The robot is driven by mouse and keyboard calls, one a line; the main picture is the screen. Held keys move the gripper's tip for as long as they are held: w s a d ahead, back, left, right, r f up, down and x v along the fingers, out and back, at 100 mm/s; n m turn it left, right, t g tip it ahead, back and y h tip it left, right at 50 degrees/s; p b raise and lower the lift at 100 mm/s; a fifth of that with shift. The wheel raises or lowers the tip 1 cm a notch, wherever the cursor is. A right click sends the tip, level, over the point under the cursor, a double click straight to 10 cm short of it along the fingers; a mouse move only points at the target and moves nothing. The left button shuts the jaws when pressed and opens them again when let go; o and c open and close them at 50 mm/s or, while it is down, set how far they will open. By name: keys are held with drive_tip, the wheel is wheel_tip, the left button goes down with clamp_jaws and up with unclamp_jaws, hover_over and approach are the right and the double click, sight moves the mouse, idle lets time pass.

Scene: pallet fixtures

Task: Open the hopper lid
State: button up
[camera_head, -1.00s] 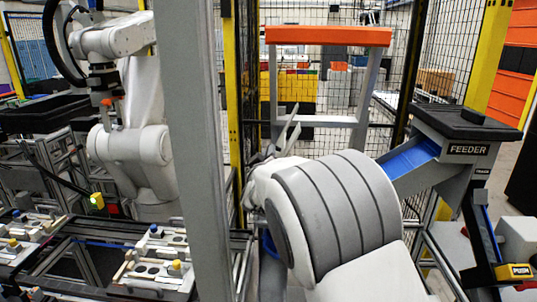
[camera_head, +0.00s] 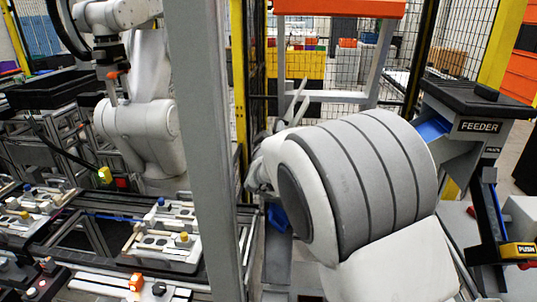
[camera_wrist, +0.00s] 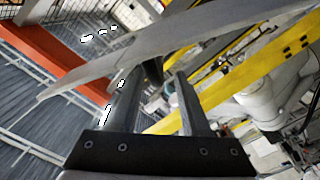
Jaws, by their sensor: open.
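The hopper is the grey feeder unit at the right of the head view, marked FEEDER. Its black lid (camera_head: 455,95) lies flat on top and looks shut, with a small dark handle (camera_head: 487,92) on it. My gripper (camera_head: 292,106) is left of the feeder in the head view, partly hidden behind my own arm, with its fingers pointing up. In the wrist view my gripper (camera_wrist: 158,95) has its two dark fingers apart with no object held between them. The lid cannot be made out in the wrist view.
A grey frame with an orange top beam (camera_head: 335,7) stands behind my gripper. A grey post (camera_head: 205,150) is to the left, before another white robot arm (camera_head: 140,120). A yellow PUSH box (camera_head: 519,250) is low right. A grey bar (camera_wrist: 190,50) crosses the wrist view close up.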

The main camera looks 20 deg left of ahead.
drive_tip(key=b+v, duration=0.2)
drive_tip(key=v, duration=1.2)
drive_tip(key=shift+s, duration=0.35)
